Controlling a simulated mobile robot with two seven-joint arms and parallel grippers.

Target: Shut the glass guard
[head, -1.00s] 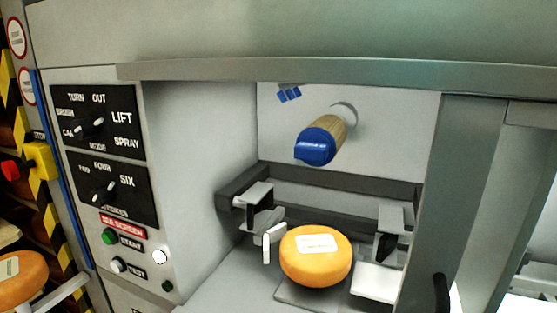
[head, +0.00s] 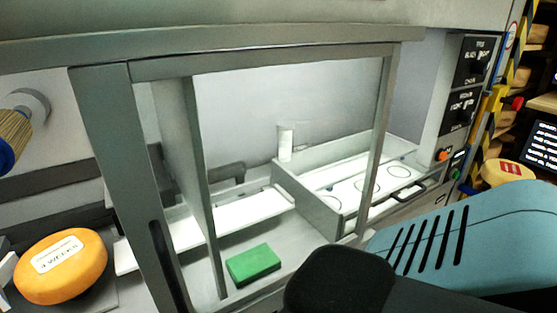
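The glass guard (head: 104,130) is a grey-framed clear panel across the right part of the machine's front. A dark upright handle (head: 168,265) is on its left post. To the left of that post the front is uncovered, and an orange cheese wheel (head: 62,278) with a white label sits there on a grey plate. A brush with a blue end (head: 12,135) sticks out above it. Neither gripper shows. A teal and black part of my own arm fills the lower right; its hand is out of view.
Behind the guard are a green block (head: 253,264), a white shelf (head: 250,208) and a tray (head: 330,212) with ring marks. A black control panel (head: 470,85) and another cheese wheel (head: 505,174) are at the right.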

